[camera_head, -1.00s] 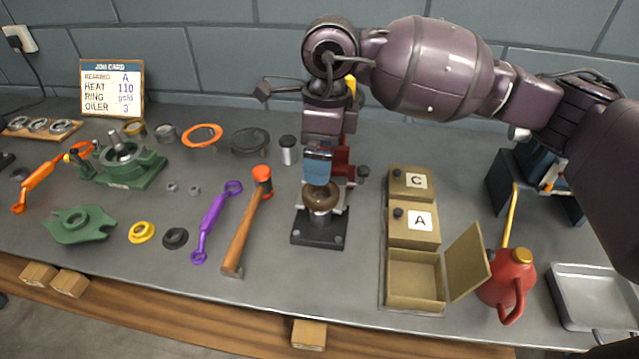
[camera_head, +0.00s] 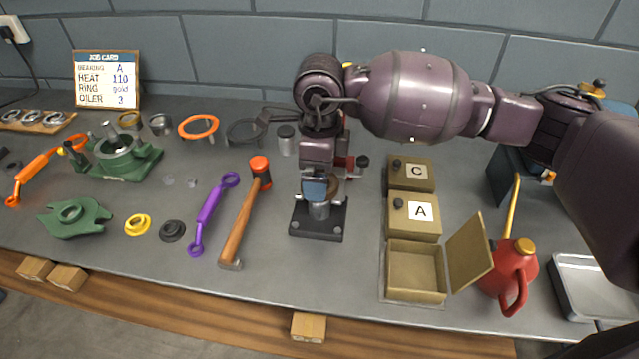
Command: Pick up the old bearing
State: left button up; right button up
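The old bearing looks to be the brown ring (camera_head: 334,186) on a short metal post of a black square stand (camera_head: 318,222) in the middle of the bench. My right gripper (camera_head: 315,188) points straight down at the top of this post. A blue-grey finger covers the left and front part of the ring, so only its right edge shows. I cannot tell whether the fingers touch the ring or how far apart they are. My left gripper is not in view.
A hammer (camera_head: 243,215) and purple spanner (camera_head: 212,213) lie left of the stand. Tan boxes (camera_head: 412,217), one open, and a red oil can (camera_head: 509,274) stand to the right. Green casing parts (camera_head: 75,217) lie far left. The bench front before the stand is clear.

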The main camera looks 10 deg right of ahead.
notch_tip(320, 180, down, 2)
jog(key=shift+f, duration=0.2)
jog(key=shift+c, duration=0.2)
jog(key=c, duration=1)
jog(key=shift+r, duration=0.1)
jog(key=shift+c, duration=0.2)
